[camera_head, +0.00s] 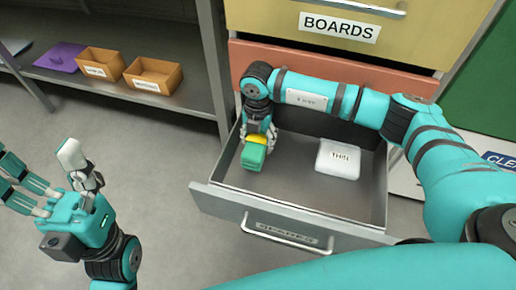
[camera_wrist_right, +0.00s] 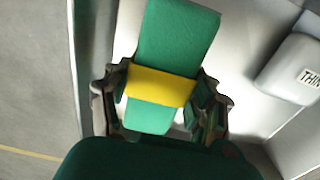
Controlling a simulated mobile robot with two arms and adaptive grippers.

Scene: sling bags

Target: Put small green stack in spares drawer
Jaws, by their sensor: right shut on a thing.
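The small green stack (camera_head: 253,156), green with a yellow band, is held by my right gripper (camera_head: 258,138) in the left part of the open drawer (camera_head: 215,199). In the right wrist view the stack (camera_wrist_right: 176,40) is between the fingers, which press on its sides at the yellow band. I cannot tell whether the stack touches the drawer floor. The label on the drawer front is hard to read. My left gripper (camera_head: 45,178) is open and empty, over the floor at the left.
A white block marked THIN (camera_head: 338,158) lies in the right part of the drawer; the drawer floor between it and the stack is clear. A yellow BOARDS drawer (camera_head: 300,45) is above. A shelf at the left holds two small orange-brown boxes (camera_head: 152,75) and a purple item (camera_head: 60,56).

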